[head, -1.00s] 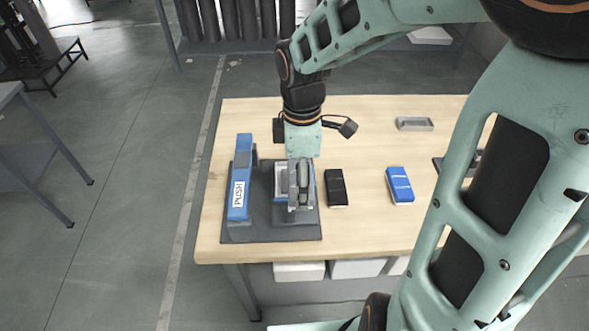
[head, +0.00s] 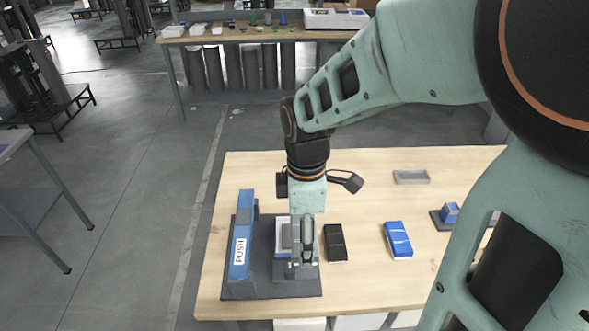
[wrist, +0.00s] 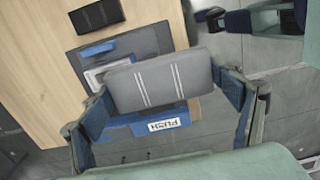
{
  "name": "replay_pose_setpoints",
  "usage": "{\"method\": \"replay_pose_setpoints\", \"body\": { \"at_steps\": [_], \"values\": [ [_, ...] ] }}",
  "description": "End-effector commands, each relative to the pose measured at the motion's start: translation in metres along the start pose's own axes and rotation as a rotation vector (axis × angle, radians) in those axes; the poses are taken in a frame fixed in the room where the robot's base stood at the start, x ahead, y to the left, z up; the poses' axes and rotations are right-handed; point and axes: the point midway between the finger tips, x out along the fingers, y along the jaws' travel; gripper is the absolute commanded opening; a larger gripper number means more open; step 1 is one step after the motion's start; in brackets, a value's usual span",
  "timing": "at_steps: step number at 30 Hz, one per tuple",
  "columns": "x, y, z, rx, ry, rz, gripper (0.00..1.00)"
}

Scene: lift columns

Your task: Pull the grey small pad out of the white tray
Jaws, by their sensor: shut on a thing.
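The grey pad (wrist: 158,80), with two pairs of pale stripes, is pinched between the two fingers of my gripper (wrist: 163,90) in the wrist view. It covers much of the white tray (wrist: 94,76), whose corner shows behind it. The pad looks nearer to the camera than the tray; the exact gap cannot be told. In the head view my gripper (head: 303,245) points down at the right side of the white tray (head: 281,237), hiding part of it. The tray sits on a dark base beside a blue bar marked PUSH (head: 241,245).
A black block (head: 335,243) and a blue block (head: 398,240) lie right of the base. A small grey tray (head: 411,177) is farther back, and another blue piece on a dark base (head: 447,215) is at the right. Bare wood (head: 365,205) lies between them.

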Motion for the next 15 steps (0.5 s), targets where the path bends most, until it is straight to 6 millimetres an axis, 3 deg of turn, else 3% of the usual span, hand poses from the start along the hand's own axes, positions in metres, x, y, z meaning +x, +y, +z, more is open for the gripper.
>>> {"method": "replay_pose_setpoints", "body": {
  "at_steps": [15],
  "values": [
    [-0.028, 0.000, 0.000, -0.001, 0.000, 0.002, 0.50]
  ]
}}
